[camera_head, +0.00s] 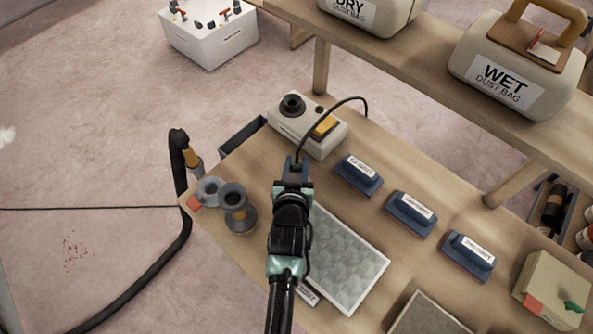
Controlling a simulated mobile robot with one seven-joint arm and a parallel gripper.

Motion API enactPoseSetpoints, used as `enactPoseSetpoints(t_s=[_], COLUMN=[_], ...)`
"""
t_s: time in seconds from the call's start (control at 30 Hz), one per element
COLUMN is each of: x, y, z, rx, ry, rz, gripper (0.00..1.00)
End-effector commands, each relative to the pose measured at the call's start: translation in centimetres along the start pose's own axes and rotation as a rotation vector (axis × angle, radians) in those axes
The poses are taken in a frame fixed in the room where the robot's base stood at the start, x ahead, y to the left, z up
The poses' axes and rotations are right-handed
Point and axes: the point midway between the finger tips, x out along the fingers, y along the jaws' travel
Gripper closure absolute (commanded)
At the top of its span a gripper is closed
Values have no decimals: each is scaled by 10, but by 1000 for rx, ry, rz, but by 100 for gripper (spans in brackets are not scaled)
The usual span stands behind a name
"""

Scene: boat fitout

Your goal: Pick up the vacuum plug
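My gripper (295,166) is over the workbench, seen from behind and above, its tip just in front of the pale box. A thin black cord (327,107) rises from the gripper tip and arcs over to the right behind the box. A small dark blue piece shows at the tip where the cord begins; it may be the vacuum plug, but the gripper hides most of it. I cannot tell whether the fingers are closed on it. The pale box (318,146) has a round black socket (292,104) and a yellow-orange switch (324,127) on top.
Several labelled blue blocks (410,213) lie right of my arm. A grey patterned panel (350,262) lies under and beside it. Grey round fittings (235,207) stand left. A black hose (182,215) hangs off the bench's left end. A shelf (440,75) with dust-bag containers runs behind.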

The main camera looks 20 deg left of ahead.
Motion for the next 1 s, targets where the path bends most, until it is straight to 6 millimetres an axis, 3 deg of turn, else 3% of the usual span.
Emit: enactPoseSetpoints(t_s=[0.03, 0.17, 0.63, 0.77, 1.0], x=[0, 0, -2, -7, -24], y=[0, 0, 0, 0, 0], z=[0, 0, -4, -18, -59], rx=[0, 0, 0, 0, 0], ry=[0, 0, 3, 5, 7], rz=[0, 0, 0, 0, 0], gripper=[78, 100, 100, 100, 100])
